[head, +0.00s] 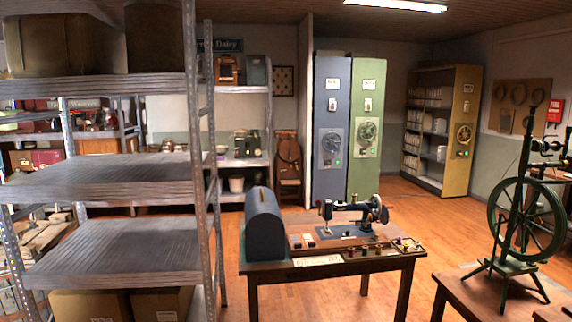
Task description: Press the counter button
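No thing in the head view can be made out for certain as the counter button. A dark wooden table (335,267) in the middle holds a sewing machine (350,213), a dark blue domed case (263,225) and several small items (378,248) along its front right edge, too small to tell apart. A pale label (317,261) is on the table's front edge. The blue cabinet (331,90) and the green cabinet (368,90) behind each have a round handwheel and a small green spot, which I cannot identify. My gripper is not in view.
A grey metal shelf rack (120,180) fills the left foreground, with boxes on top and below. A green spinning wheel (527,220) stands on a low wooden stand at the right. A yellow shelf cabinet (461,130) is at the back. Wooden floor (430,225) is clear behind the table.

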